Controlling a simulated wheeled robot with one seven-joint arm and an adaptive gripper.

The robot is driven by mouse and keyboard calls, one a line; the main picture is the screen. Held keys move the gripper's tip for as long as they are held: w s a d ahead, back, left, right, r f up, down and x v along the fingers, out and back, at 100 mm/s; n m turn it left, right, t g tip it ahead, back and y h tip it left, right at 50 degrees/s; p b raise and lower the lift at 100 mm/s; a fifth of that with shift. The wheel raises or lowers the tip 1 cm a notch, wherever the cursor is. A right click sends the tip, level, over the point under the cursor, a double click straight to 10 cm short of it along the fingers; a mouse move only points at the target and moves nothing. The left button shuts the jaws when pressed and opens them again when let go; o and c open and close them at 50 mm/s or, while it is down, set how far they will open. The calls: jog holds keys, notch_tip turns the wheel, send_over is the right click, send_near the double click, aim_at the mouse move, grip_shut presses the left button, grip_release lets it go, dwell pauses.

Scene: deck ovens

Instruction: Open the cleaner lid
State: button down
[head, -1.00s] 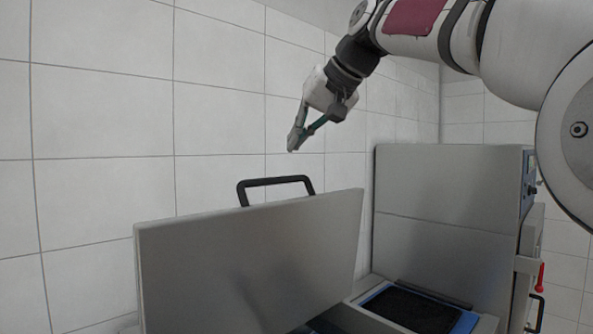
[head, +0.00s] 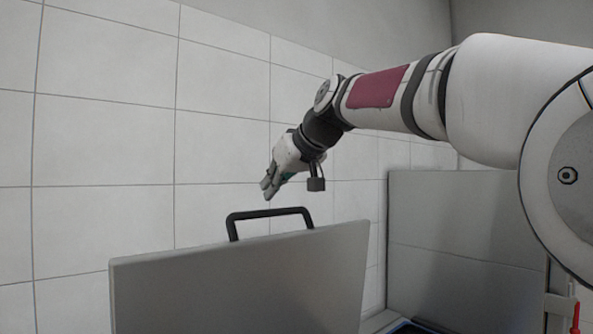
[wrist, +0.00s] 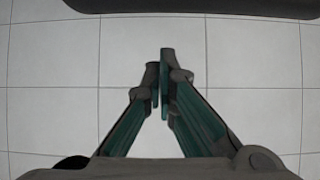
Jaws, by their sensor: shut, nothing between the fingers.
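The cleaner lid (head: 245,285) is a grey metal panel that stands raised, close to upright, in the lower middle of the head view. A black bar handle (head: 268,212) sticks up from its top edge. My gripper (head: 268,192) is above the handle and looks apart from it. The fingers (wrist: 160,60) are close together with nothing between them in the wrist view. A dark curved edge crosses the top of the wrist view; I cannot tell what it is.
A tall grey metal unit (head: 455,235) stands to the right of the lid. A red piece (head: 575,318) shows at its lower right. A white tiled wall (head: 110,140) is behind everything. The space above the lid is clear apart from my arm.

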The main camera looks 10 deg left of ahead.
jog(key=shift+s+d+f+p, duration=0.35)
jog(key=shift+s+d+f, duration=0.6)
jog(key=shift+d, duration=0.05)
jog(key=shift+d, duration=0.1)
jog(key=s+d+b, duration=0.4)
jog(key=d, duration=0.1)
jog(key=shift+s+f, duration=0.3)
jog(key=shift+f, duration=0.15)
jog(key=v, duration=1.2)
